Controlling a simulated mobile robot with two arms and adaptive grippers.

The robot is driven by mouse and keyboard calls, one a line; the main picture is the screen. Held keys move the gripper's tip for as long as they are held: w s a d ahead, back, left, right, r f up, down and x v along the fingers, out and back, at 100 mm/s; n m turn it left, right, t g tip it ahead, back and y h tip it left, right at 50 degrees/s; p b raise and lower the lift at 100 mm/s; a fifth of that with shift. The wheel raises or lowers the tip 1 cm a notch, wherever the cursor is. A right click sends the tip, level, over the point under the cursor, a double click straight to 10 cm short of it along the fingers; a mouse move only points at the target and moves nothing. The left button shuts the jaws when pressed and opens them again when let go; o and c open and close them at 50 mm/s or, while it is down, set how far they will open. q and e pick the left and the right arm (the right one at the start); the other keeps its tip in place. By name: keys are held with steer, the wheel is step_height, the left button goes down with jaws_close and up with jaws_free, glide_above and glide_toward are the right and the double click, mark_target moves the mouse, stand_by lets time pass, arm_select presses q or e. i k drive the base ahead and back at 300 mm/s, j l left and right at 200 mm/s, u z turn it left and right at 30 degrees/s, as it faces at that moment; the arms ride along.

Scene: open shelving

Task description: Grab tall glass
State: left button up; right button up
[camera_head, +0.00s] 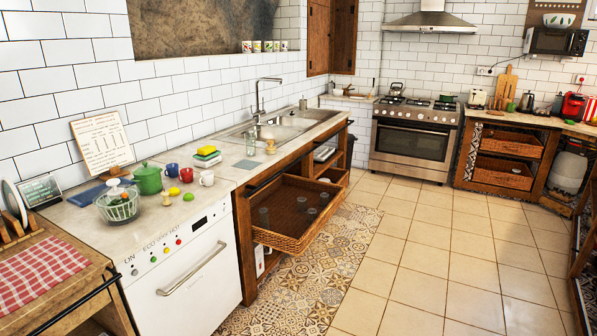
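Neither of my grippers is in view.
The white dishwasher (185,275) is left of the drawer. The tiled floor (420,262) to the right is clear. A stove (412,140) stands at the back.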

mark_target(250, 137)
steer(key=i+l+z, duration=0.1)
steer(key=i, duration=0.65)
steer(key=i+l+z, duration=0.15)
steer(key=i, duration=0.6)
